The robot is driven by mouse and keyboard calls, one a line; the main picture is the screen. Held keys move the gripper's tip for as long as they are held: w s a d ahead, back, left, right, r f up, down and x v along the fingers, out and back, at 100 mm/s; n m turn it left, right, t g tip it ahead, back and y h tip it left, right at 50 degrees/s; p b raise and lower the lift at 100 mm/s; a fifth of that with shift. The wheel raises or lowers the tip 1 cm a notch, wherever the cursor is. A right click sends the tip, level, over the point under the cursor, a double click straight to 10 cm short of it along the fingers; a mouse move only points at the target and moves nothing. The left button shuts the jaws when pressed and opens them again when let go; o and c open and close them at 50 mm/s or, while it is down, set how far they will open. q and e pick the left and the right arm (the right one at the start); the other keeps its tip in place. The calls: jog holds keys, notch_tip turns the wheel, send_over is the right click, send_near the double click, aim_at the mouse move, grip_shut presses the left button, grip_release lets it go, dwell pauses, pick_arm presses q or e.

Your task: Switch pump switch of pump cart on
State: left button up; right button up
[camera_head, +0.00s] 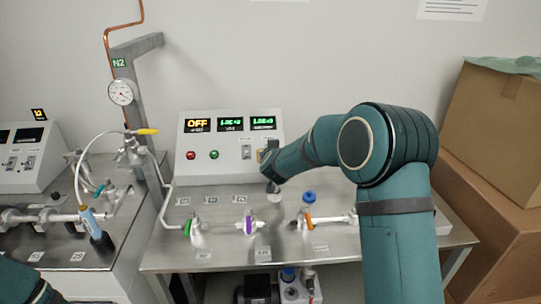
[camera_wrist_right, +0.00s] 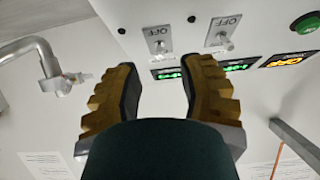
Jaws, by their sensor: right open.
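The pump cart's control box (camera_head: 222,165) stands at the back of the steel table. Its left display (camera_head: 197,124) reads OFF. A red button, a green button and a toggle switch (camera_head: 246,152) sit below the displays. My right gripper (camera_head: 268,158) is at the right side of the panel and covers part of it. In the right wrist view, turned upside down, two toggle switches, one at left (camera_wrist_right: 160,46) and one at right (camera_wrist_right: 225,42), sit by plates marked OFF. My right gripper (camera_wrist_right: 158,70) is open and empty, its fingers pointing at the panel. My left gripper is out of view.
Pipes with a green valve (camera_head: 187,226), a purple valve (camera_head: 248,222) and an orange valve (camera_head: 308,218) lie on the table in front of the box. A gauge post (camera_head: 144,120) stands at left. Cardboard boxes (camera_head: 495,130) are stacked at right.

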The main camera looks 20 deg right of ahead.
jog(key=shift+x, duration=2.05)
grip_shut()
